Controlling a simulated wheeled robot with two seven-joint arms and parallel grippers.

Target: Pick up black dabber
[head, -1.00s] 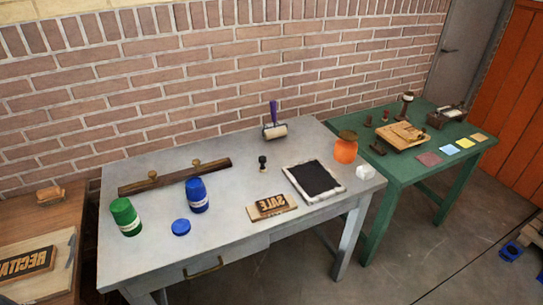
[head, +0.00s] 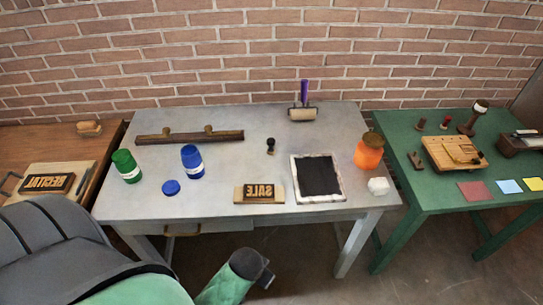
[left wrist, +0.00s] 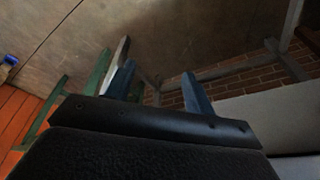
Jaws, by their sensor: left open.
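The black dabber (head: 271,146) is a small dark knob-topped piece standing on the grey table, in the head view. It is left of the black ink pad and behind the SALE block. My left arm (head: 235,280) comes in low from the left, in front of the table's front edge and well away from the dabber. My left gripper (left wrist: 158,88) shows in the left wrist view with its fingers apart and nothing between them. The dabber is not seen in the left wrist view. My right gripper is not in view.
The grey table (head: 225,180) also holds the SALE block (head: 260,193), ink pad (head: 318,177), roller (head: 302,113), blue jar (head: 193,162), green jar (head: 126,166), dark wooden bar (head: 190,138) and orange jar (head: 369,152). The tabletop around the dabber is clear.

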